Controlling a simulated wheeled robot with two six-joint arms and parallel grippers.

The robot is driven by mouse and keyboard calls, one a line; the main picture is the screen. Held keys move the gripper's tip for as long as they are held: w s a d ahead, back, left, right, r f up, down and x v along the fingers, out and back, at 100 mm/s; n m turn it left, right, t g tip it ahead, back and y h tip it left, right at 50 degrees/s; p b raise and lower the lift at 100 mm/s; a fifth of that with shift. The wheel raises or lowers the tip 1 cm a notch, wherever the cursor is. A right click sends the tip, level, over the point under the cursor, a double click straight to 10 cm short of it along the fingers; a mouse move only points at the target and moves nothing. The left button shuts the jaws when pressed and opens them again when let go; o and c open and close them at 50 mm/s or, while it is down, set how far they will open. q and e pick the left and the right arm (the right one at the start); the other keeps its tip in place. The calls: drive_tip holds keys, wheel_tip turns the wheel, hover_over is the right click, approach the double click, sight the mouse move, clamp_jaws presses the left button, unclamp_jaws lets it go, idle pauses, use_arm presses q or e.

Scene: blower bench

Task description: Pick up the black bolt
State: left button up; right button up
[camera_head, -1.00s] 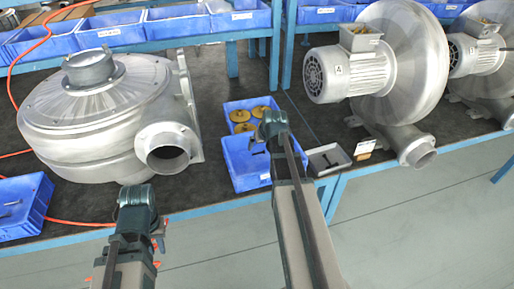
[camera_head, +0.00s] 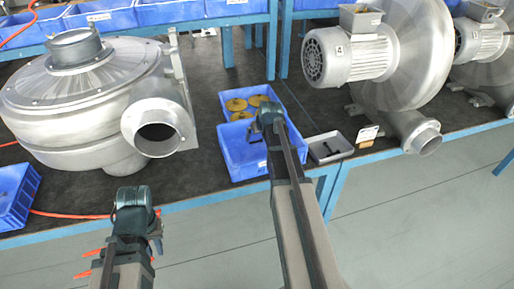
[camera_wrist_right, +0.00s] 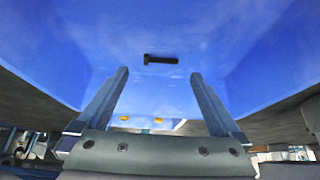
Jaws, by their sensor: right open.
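The black bolt (camera_wrist_right: 160,59) lies on the floor of a blue bin (camera_wrist_right: 235,50) in the right wrist view, crosswise, with its head to the left. My right gripper (camera_wrist_right: 159,76) is open and empty, its two fingers pointing at the bolt, one to each side and short of it. In the head view my right gripper (camera_head: 268,119) is over the front blue bin (camera_head: 236,160). The arm hides part of that bin, and I cannot make out the bolt there. My left gripper (camera_head: 132,198) is in front of the bench's front edge; its jaws cannot be made out.
A large silver blower (camera_head: 85,90) stands at left, another (camera_head: 405,60) at right. Another blue bin (camera_head: 14,195) is at far left.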

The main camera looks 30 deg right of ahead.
sight(256, 141)
drive_tip(key=shift+f, duration=0.1)
drive_tip(key=b+x, duration=0.4)
drive_tip(key=x, duration=0.1)
drive_tip(key=shift+w, duration=0.35)
clamp_jaws()
idle(0.3)
